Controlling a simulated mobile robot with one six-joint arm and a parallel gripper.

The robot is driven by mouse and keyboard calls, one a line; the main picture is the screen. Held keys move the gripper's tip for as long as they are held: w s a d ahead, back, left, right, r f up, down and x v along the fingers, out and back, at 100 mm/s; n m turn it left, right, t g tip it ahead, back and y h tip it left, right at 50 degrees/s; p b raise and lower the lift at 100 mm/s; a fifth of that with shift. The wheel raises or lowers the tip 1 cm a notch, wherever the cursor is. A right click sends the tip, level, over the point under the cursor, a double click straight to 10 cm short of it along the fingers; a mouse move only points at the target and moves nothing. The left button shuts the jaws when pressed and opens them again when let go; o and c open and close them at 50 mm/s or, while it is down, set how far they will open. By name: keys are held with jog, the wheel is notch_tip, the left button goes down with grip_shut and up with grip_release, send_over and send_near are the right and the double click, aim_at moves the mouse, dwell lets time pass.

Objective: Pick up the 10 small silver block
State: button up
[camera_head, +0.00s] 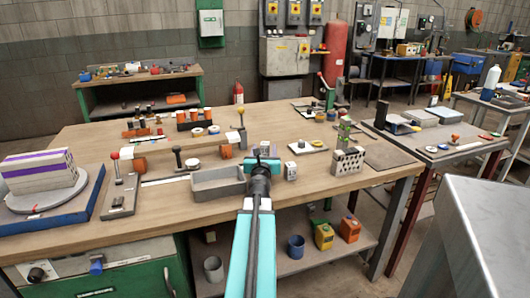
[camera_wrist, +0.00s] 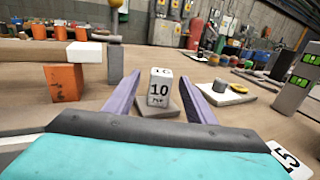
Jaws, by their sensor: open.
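The small silver block (camera_wrist: 159,88) marked 10 stands upright on a flat dark grey plate (camera_wrist: 172,110) in the wrist view. My gripper (camera_wrist: 165,82) is open, with its two purple-grey fingers apart on either side of the block in the picture. The block appears beyond the palm, and I cannot tell how far the fingertips reach past it. In the head view my gripper (camera_head: 262,164) is over the middle of the workbench and hides most of what lies behind it.
A pale block (camera_wrist: 290,160) marked 15 is close at the lower right. An orange block (camera_wrist: 65,83) under a white bar stands left. A white plate (camera_wrist: 225,93) with a grey cylinder lies right. In the head view, a grey open tray (camera_head: 218,188) sits left of my gripper.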

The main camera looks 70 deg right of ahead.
jog(key=shift+x, duration=1.1)
jog(key=shift+d, duration=0.1)
jog(key=shift+x, duration=2.5)
jog(key=shift+s, duration=0.1)
grip_shut()
